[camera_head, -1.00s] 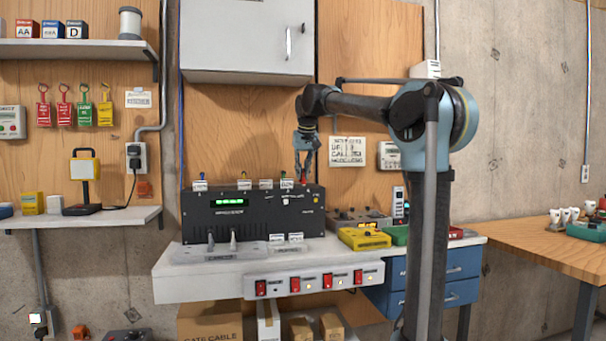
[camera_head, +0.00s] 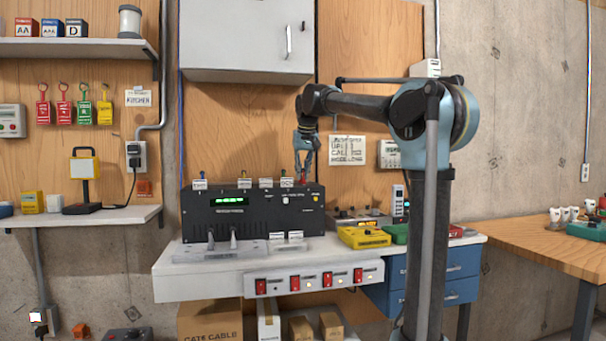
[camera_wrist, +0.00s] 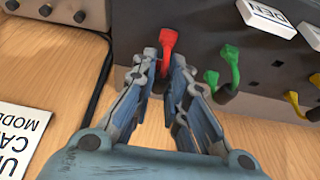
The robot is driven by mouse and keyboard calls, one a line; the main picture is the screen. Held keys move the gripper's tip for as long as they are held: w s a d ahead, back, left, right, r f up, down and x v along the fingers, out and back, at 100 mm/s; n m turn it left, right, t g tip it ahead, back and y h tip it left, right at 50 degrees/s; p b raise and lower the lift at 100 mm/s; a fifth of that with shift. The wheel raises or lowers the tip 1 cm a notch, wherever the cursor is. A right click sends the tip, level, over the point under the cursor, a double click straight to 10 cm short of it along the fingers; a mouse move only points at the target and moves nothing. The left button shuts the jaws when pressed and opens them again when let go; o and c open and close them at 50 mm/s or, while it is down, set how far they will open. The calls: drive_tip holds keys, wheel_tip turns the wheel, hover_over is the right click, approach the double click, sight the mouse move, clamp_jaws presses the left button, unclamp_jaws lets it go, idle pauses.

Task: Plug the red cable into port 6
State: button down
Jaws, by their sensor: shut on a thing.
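The black switch box (camera_head: 250,214) with a green display stands on the white bench. My gripper (camera_head: 305,160) points down above the right end of its top. In the wrist view my gripper (camera_wrist: 164,62) is shut on the red cable's plug (camera_wrist: 168,42), a finger on each side. The red plug also shows as a small spot under the fingers in the head view (camera_head: 303,182). It is at the box's top edge; the fingers hide its lower end, so I cannot tell how deep it sits. The port number there is not readable.
A green cable plug (camera_wrist: 231,65) stands close beside my right finger in the wrist view, and a yellow one (camera_wrist: 295,103) farther right. White label tags (camera_head: 266,183) line the box top. A yellow case (camera_head: 364,237) lies right of the box. A grey cabinet (camera_head: 247,40) hangs above.

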drive_tip(key=c, duration=1.1)
unclamp_jaws()
drive_tip(key=shift+r, duration=0.1)
drive_tip(key=shift+r, duration=3.7)
